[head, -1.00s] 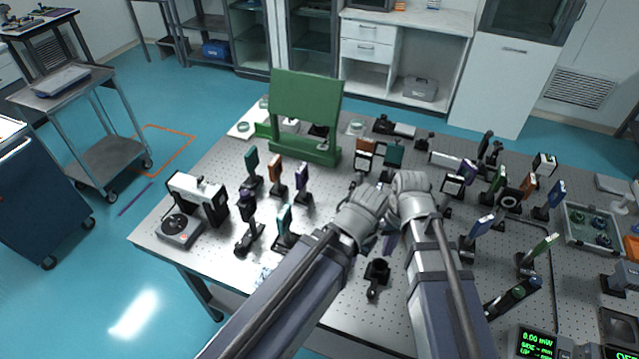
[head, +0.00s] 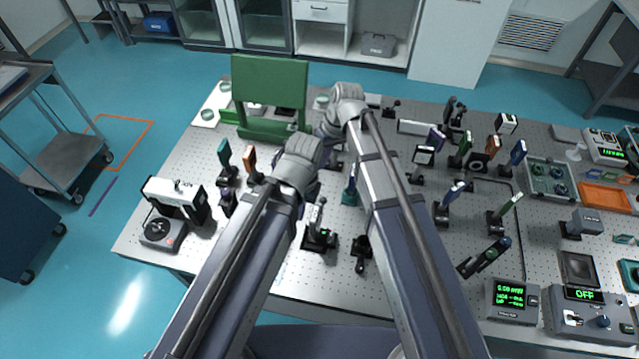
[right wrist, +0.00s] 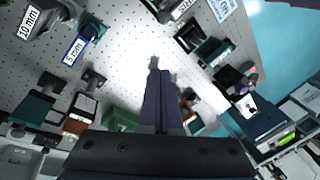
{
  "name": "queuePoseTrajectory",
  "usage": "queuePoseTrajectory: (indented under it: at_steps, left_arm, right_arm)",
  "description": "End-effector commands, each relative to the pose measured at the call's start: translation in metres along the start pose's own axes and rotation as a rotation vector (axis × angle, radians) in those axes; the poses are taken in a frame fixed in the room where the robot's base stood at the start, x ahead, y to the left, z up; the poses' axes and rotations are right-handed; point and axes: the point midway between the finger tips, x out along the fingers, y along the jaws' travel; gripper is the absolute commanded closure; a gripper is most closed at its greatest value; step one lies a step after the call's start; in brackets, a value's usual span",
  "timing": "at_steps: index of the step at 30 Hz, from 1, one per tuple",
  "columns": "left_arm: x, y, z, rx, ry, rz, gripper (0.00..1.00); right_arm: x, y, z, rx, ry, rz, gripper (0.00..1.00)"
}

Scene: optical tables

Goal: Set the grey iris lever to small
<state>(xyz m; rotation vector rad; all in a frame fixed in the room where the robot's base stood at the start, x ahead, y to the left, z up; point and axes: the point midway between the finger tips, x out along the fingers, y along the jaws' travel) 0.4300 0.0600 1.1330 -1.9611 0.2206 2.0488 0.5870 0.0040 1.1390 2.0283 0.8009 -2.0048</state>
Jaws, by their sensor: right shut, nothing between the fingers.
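A dark mount with a round opening (head: 480,164) stands on the right half of the table in the head view. It may be the iris, but I cannot make out a grey lever on it. My right gripper (right wrist: 160,78) is shut and empty, its dark fingers side by side above the perforated table in the right wrist view. In the head view my right wrist reaches to the table's middle, left of that mount, and hides the fingertips. My left wrist is beside it, lower and to the left; its jaws are hidden.
The optical table (head: 400,285) is crowded with posts and mounts. A green panel stand (head: 270,90) is at the back left. A black-and-white device (head: 175,198) is at the left edge. A meter (head: 512,300) and a control box (head: 590,318) are at the front right.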

Motion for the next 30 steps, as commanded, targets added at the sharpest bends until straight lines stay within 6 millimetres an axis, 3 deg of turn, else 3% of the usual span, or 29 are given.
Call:
queuePoseTrajectory:
  at_steps: [11,28,30]
  left_arm:
    - [0.026,0.002,-0.002,-0.002,0.001,0.0,1.0]
    - [0.103,0.009,-0.006,0.014,0.001,-0.003,1.0]
    - [0.091,0.008,-0.006,0.014,0.001,-0.003,1.0]
  right_arm:
    - [0.027,0.001,0.0,-0.001,0.0,0.0,1.0]
    - [0.107,0.001,0.0,-0.001,0.0,0.001,1.0]
    - [0.093,-0.002,0.015,0.001,0.0,0.001,1.0]
